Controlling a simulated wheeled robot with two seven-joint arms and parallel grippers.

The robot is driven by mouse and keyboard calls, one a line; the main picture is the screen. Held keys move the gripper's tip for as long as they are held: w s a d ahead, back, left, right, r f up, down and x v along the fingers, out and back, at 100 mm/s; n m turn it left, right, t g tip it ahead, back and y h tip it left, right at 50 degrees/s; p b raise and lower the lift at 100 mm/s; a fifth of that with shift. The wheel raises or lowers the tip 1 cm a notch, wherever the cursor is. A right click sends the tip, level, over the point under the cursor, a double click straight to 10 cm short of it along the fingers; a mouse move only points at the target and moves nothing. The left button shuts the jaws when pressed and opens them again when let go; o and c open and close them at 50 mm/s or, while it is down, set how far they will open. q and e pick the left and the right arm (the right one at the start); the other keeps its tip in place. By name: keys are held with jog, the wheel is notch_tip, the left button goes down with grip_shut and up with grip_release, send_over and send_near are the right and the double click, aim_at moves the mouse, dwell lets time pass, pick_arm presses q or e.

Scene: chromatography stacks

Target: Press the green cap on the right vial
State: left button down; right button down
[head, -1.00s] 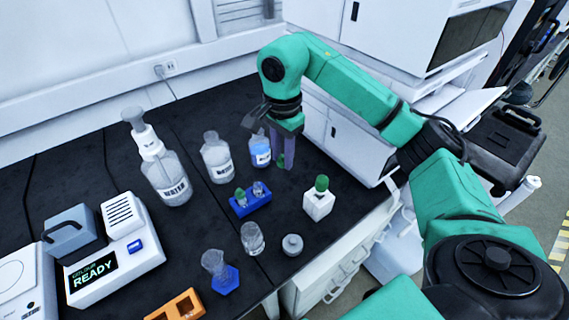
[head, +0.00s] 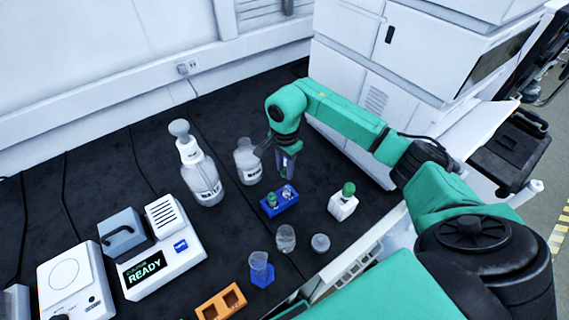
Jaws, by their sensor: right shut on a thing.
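The blue vial rack (head: 268,211) stands on the dark bench and holds two small vials. The left vial (head: 272,200) has a green top. The right vial (head: 289,192) is clear, and its top is close under my right gripper (head: 288,174). That gripper points down with its narrow fingers just above or at the right vial; I cannot tell whether it touches. It is shut on a small green cap, which the fingers mostly hide. My left gripper is out of view.
A white block with a green top (head: 342,208) stands right of the rack. A wash bottle (head: 204,185) and a clear bottle (head: 247,166) stand to the left. A beaker (head: 286,239) and a grey round piece (head: 320,243) are in front, near the bench edge.

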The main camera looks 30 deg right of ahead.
aim_at(286, 188)
jog(key=shift+s+d+f+b, duration=0.1)
jog(key=shift+s+f+b, duration=0.25)
jog(key=shift+f, duration=0.15)
notch_tip(286, 188, down, 4)
jog(key=b, duration=0.3)
jog(key=shift+f, duration=0.15)
jog(key=shift+w+f+b, duration=0.1)
jog(key=shift+f+b, duration=0.25)
jog(key=shift+f, duration=0.1)
jog(key=shift+r, duration=0.1)
jog(key=shift+f+b, duration=0.2)
jog(key=shift+b, duration=0.6)
dwell(0.8)
dwell(0.4)
